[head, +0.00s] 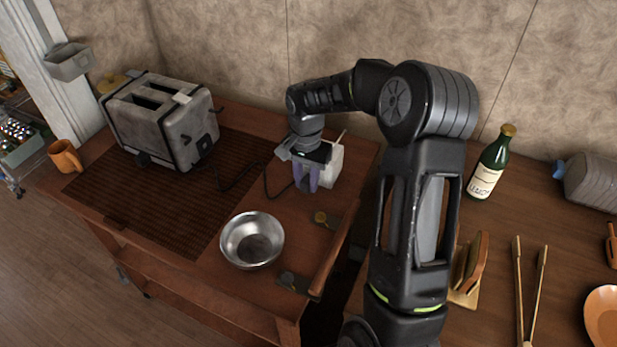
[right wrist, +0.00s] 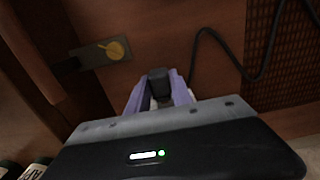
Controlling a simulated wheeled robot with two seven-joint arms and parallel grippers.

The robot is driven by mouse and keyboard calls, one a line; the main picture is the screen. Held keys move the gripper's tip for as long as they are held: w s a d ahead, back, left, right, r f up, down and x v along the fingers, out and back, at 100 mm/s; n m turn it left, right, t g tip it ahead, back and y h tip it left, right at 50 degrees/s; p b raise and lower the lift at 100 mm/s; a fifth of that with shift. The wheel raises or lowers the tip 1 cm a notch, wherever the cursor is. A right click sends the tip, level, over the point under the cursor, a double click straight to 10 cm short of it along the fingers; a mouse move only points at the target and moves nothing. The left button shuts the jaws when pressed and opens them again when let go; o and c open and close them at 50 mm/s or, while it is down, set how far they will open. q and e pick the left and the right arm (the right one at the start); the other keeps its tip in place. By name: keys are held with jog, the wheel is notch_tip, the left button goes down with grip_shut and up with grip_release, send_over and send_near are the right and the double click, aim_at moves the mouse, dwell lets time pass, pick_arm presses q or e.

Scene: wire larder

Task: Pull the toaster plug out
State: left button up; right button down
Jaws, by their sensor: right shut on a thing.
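The grey two-slot toaster (head: 160,120) stands at the back left of the wooden worktop. Its black cord (head: 240,180) runs right across the worktop towards my right gripper (head: 307,185). My right gripper points down in front of a white block-shaped box (head: 330,163). In the right wrist view, the purple fingers of the right gripper (right wrist: 160,98) are shut on the dark plug (right wrist: 158,80), and the cord (right wrist: 225,48) curves away to the right. I cannot tell whether the plug still sits in a socket. My left gripper is out of view.
A metal bowl (head: 252,240) stands in front of my right gripper. A brass latch (head: 321,219) lies near the worktop's right edge. An orange mug (head: 65,156) stands at the left. A green bottle (head: 492,163) and wooden tongs (head: 530,285) are on the right-hand counter.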

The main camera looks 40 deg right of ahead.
aim_at(298, 212)
jog(key=shift+s+a, duration=0.4)
jog(key=shift+a, duration=0.4)
jog(key=shift+s+a+b, duration=0.45)
jog(key=shift+s+a, duration=0.05)
jog(key=shift+a, duration=0.4)
jog(key=shift+s+a+b, duration=0.4)
jog(key=shift+s+a, duration=0.05)
jog(key=shift+a, duration=0.4)
